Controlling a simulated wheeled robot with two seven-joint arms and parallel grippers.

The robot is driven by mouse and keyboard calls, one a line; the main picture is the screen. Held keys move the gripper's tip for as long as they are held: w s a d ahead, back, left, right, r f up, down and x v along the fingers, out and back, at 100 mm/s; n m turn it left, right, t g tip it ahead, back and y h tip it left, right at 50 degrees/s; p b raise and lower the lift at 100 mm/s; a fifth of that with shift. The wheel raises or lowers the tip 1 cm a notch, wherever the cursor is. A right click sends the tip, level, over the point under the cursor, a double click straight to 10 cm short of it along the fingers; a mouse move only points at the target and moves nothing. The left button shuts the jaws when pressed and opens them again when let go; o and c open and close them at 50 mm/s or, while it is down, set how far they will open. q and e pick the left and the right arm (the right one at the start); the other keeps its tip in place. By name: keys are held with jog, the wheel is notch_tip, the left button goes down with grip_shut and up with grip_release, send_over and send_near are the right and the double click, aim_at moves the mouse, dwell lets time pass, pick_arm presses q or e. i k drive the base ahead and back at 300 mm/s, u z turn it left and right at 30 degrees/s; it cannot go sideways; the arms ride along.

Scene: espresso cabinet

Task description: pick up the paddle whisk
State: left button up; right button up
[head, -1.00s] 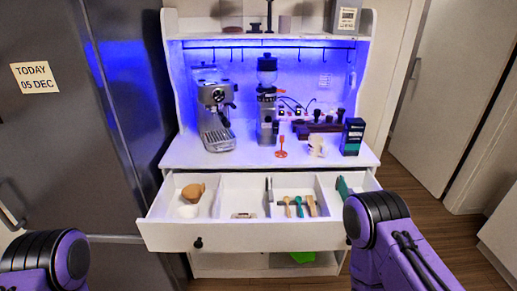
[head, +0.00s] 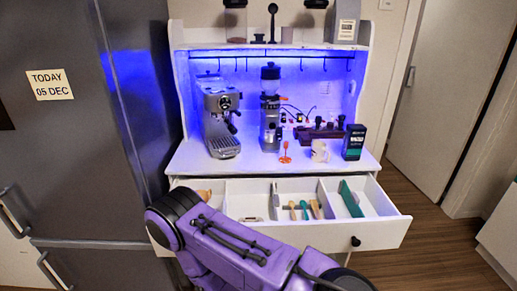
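I cannot tell for sure which thing is the paddle whisk. A small orange-red utensil (head: 285,153) stands on the white counter in front of the grinder. Several small utensils lie in the middle compartment of the open drawer (head: 384,229): a brown-handled one (head: 292,210), a teal one (head: 304,210) and a tan one (head: 315,209). A long green item (head: 350,199) lies in the right compartment. One purple arm of mine crosses low in front of the drawer and hides its left front. Neither gripper shows.
The espresso machine (head: 220,120), grinder (head: 270,110), white mug (head: 320,151) and dark box (head: 353,142) stand on the counter (head: 255,165). The grey fridge (head: 95,180) stands close on the left. Wooden floor (head: 420,200) is free at the right.

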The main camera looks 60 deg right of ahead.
aim_at(286, 143)
jog(key=i, duration=1.35)
jog(key=z, duration=1.85)
